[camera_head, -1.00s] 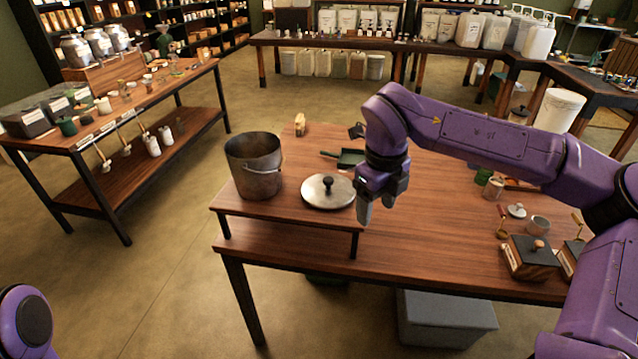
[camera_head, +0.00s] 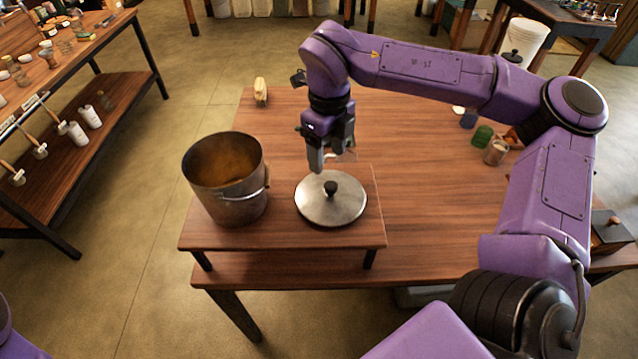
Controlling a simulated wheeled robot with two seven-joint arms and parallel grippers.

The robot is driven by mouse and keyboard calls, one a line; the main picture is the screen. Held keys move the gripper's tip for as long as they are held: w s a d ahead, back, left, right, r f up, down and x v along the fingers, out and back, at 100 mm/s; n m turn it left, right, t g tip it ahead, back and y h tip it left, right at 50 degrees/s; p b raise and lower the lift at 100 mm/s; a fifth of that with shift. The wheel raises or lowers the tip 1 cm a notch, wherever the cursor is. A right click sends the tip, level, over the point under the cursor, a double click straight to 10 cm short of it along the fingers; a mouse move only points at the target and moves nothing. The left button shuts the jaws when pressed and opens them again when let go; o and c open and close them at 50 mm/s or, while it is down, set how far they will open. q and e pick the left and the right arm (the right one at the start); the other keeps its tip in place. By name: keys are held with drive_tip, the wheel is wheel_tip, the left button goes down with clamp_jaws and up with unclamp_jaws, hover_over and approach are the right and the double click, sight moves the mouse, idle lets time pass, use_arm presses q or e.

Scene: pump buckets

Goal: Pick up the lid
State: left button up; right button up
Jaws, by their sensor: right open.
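The lid (camera_head: 318,207) is a round silver metal disc with a black knob (camera_head: 331,188) in its middle. It lies flat on a low wooden riser (camera_head: 280,235) on the table. My right gripper (camera_head: 331,160) is open and points down, just behind the knob in the picture and apart from it. Its far finger is partly hidden. A rusty metal bucket (camera_head: 243,208) with a wire handle stands upright on the riser, left of the lid, and its mouth is uncovered. My left gripper is outside the picture.
The wooden table (camera_head: 420,220) has bare room right of the riser. A small pale object (camera_head: 260,91) stands at its back left corner. A green item (camera_head: 482,136) and a jar (camera_head: 496,152) stand at the right. A dark box (camera_head: 608,232) is at the right edge.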

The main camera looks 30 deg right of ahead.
sight(331, 185)
drive_tip(key=s+f, duration=0.1)
drive_tip(key=s+f+p, duration=0.1)
drive_tip(key=shift+s+f, duration=0.2)
drive_tip(key=shift+f, duration=0.15)
drive_tip(key=f, duration=0.1)
drive_tip(key=w+f, duration=0.1)
drive_tip(key=f, duration=0.1)
drive_tip(key=f+p, duration=0.1)
drive_tip(key=f, duration=0.1)
drive_tip(key=shift+w+d+f, duration=0.15)
drive_tip(key=shift+w+d, duration=0.1)
drive_tip(key=shift+w, duration=0.1)
drive_tip(key=shift+s, duration=0.35)
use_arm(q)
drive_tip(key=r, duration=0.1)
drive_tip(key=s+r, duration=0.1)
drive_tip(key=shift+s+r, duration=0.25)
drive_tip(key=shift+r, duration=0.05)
use_arm(e)
drive_tip(key=shift+w, duration=0.1)
clamp_jaws()
